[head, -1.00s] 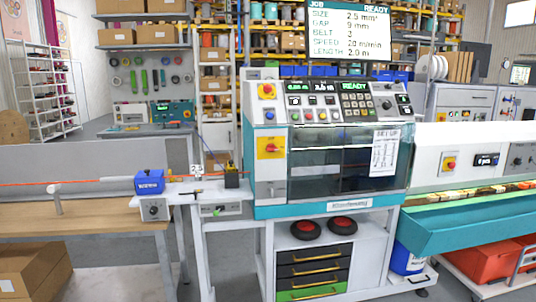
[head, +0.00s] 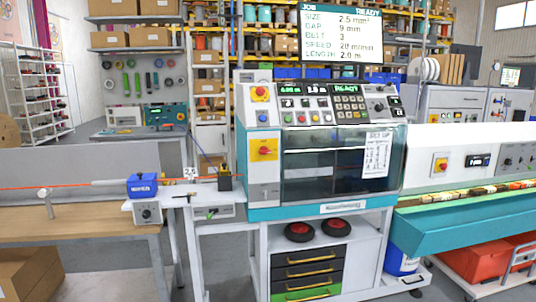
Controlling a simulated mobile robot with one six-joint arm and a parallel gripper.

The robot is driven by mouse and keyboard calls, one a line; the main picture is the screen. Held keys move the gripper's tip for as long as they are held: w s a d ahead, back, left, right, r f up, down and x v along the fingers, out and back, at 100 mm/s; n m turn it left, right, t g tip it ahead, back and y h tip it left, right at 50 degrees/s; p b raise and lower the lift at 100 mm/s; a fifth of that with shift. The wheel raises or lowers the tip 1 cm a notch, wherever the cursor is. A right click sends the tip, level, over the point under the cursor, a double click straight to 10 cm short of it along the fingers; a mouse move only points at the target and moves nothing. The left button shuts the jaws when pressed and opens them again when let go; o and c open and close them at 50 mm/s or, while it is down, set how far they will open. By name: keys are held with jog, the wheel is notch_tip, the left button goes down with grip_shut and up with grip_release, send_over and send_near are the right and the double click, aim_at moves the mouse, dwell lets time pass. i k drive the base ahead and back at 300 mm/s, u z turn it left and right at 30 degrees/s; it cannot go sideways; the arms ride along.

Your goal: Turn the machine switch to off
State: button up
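The cutting machine (head: 320,205) stands in the middle of the head view, white and teal with a dark window. A switch with a red knob on a yellow plate (head: 264,149) is on the machine's left front panel. I cannot clearly tell the knob's position. Above it is a red button on a yellow base (head: 260,92), on the upper left control panel. The machine's small display (head: 347,88) reads READY in green. My gripper is not in view.
A bench (head: 85,219) with a blue unit (head: 142,185) and a red cable stands at left. A teal conveyor trough (head: 470,224) extends at right, with another red-and-yellow switch (head: 440,165) above it. Drawers (head: 308,270) sit below the machine. Some grey floor shows between bench and machine.

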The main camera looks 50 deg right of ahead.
aim_at(264, 150)
jog(key=z, duration=0.05)
jog(key=i, duration=0.9)
jog(key=u, duration=0.1)
